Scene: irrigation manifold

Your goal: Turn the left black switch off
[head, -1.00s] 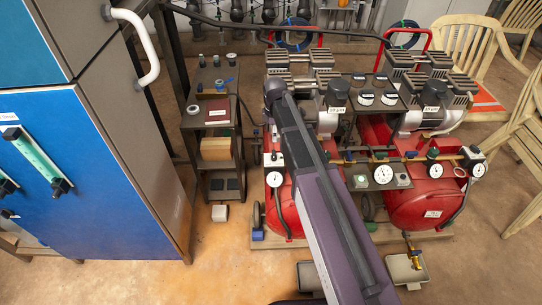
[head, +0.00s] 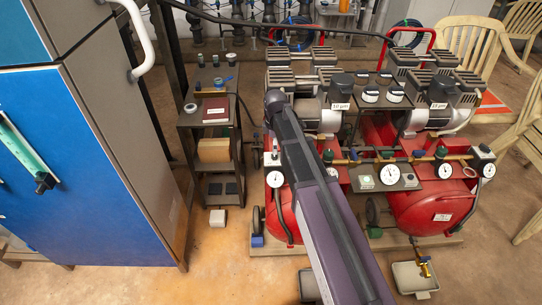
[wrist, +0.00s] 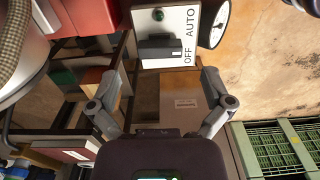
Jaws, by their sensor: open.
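In the wrist view the black switch (wrist: 158,49) sits on a white plate marked OFF and AUTO, with a small green light beside it. The lettering appears turned sideways. I cannot tell which mark the switch is set to. My gripper (wrist: 160,84) is open and empty, its two fingers spread below the plate in the picture, apart from the switch. In the head view the left switch plate (head: 271,158) is on the left red compressor (head: 285,210), just left of my arm. My gripper is not discernible there.
A round gauge (wrist: 214,22) is right beside the plate in the wrist view. In the head view, a second red compressor (head: 415,200) stands at right. A dark shelf rack (head: 211,130) and a blue cabinet (head: 85,170) are at left.

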